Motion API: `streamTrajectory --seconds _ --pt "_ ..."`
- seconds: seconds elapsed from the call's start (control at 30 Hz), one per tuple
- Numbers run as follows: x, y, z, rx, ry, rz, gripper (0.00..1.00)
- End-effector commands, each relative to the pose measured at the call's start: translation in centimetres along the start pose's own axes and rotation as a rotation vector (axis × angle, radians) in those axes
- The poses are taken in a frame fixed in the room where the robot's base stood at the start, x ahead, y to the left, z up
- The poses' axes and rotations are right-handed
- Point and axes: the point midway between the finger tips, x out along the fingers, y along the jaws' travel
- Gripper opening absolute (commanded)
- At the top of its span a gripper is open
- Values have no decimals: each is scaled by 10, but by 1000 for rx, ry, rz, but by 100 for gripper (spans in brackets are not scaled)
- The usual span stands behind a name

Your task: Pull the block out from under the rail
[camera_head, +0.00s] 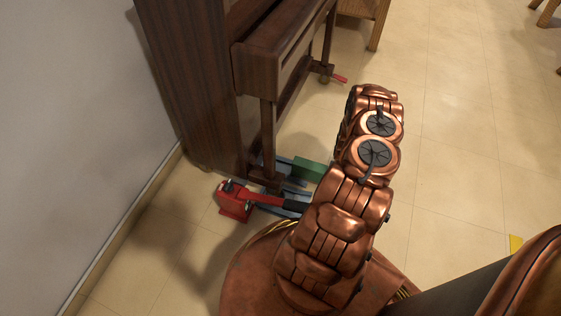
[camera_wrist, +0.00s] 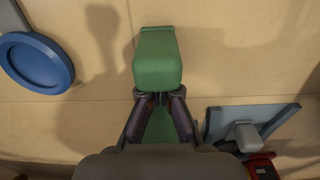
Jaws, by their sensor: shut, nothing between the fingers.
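The green block (camera_head: 308,168) lies low beside the front leg of the dark wooden piano (camera_head: 270,45) in the head view. In the wrist view the green block (camera_wrist: 158,60) is just ahead of my gripper (camera_wrist: 159,97), whose fingertips overlap its near end in the picture. More green shows between the fingers, farther below. My gripper is shut and empty; whether it touches the block I cannot tell. In the head view my arm hides the gripper. The rail is not clearly distinguishable.
A blue round part (camera_wrist: 36,62) is left in the wrist view, and a blue frame (camera_wrist: 275,118) right. The floor right of my arm is mostly clear.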

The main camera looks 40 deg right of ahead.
Motion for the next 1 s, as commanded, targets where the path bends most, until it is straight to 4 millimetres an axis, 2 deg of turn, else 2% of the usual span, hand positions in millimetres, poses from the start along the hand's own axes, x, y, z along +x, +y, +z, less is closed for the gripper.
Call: streamTrajectory --seconds 0.47,0.87,1.0 --pt "-3 1 31 4 0 2 0" --pt "-1 0 24 -2 0 -1 0" --pt "-6 0 24 -1 0 0 0"
